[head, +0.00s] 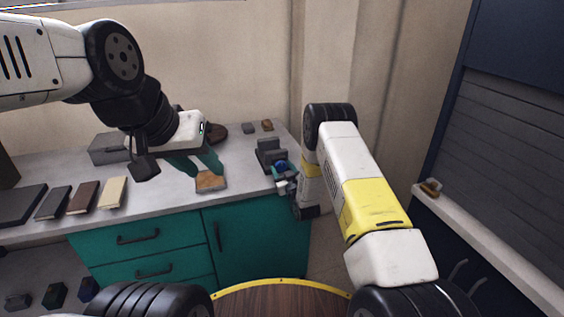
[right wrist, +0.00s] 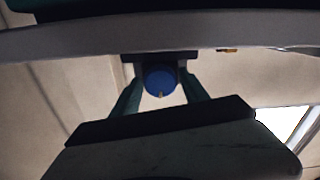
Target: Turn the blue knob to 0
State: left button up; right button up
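The blue knob (head: 280,165) sits on the front of a dark grey block-like device (head: 268,150) near the counter's right end. In the right wrist view the knob (right wrist: 160,80) is face-on, with a small pale mark at its lower edge; no numbers are readable. My right gripper (right wrist: 162,78) is open, with one teal finger on each side of the knob. Narrow gaps seem to show; I cannot tell whether either finger touches. In the head view the right gripper (head: 281,180) partly hides the knob. My left gripper (head: 206,175) is open and empty above the counter.
The grey counter (head: 150,205) stands on teal cabinets (head: 255,245). A tan-topped square (head: 211,181) lies below my left gripper. Several flat blocks, including a cream one (head: 113,192), lie at left. Small blocks (head: 248,128) lie at the back. A shuttered unit (head: 520,140) stands at right.

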jog(key=shift+o, duration=0.7)
jog(key=v, duration=0.8)
jog(key=shift+w, duration=0.1)
